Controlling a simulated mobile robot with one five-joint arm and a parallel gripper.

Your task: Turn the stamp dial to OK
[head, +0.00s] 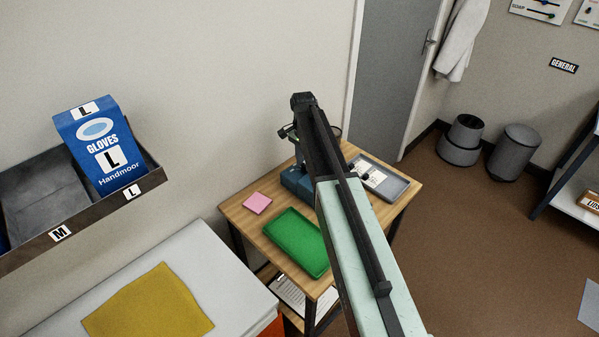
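No stamp dial can be made out in the head view. A blue-grey device (296,183) stands on the small wooden table, mostly hidden behind my arm; I cannot tell whether it carries the dial. My arm reaches up over the table, and its dark far end, with my gripper (302,102), appears above and in front of the device. The fingers cannot be made out, so open or shut does not show.
The wooden table (236,213) holds a pink pad (257,203), a green tray (322,268) and a grey tray (397,188). A white counter with a yellow cloth (150,305) and a glove box (98,147) are left.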

